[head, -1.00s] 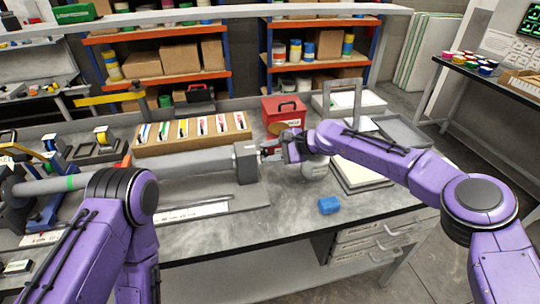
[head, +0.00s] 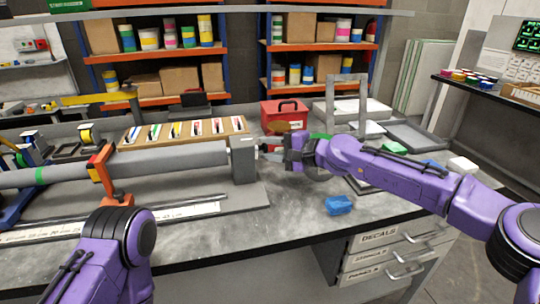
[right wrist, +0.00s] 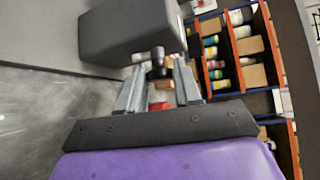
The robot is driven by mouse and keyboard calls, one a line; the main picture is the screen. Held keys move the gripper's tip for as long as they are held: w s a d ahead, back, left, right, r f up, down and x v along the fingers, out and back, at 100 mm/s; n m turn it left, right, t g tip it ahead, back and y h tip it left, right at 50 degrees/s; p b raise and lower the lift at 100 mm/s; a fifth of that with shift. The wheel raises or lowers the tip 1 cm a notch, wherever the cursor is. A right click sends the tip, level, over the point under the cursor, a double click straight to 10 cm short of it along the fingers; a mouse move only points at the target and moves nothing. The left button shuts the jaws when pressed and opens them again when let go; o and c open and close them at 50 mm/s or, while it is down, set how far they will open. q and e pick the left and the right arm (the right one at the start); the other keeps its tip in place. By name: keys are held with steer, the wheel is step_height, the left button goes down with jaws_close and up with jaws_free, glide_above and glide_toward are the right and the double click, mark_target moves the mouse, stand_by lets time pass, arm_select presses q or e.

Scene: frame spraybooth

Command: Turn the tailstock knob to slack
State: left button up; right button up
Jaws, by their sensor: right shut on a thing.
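The tailstock is a grey block (head: 243,162) at the right end of a long grey tube (head: 160,160) on the bench. It fills the upper left of the right wrist view (right wrist: 125,35). Its small black knob (right wrist: 157,58) sticks out from the block's right side. My right gripper (head: 268,148) reaches in from the right. In the right wrist view its two fingers (right wrist: 158,75) are closed on the knob from both sides. In the head view the gripper mostly hides the knob. My left arm shows at the lower left, but its gripper is out of view.
An orange clamp (head: 104,175) stands at the tube. A red toolbox (head: 284,115) is just behind my right gripper. A blue cloth (head: 339,205) lies on the bench in front.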

steer(key=o, duration=1)
steer(key=shift+o, duration=0.2)
steer(key=b+v, duration=0.1)
steer(key=v, duration=0.9)
steer(key=shift+d, duration=0.3)
steer(key=shift+s, duration=0.1)
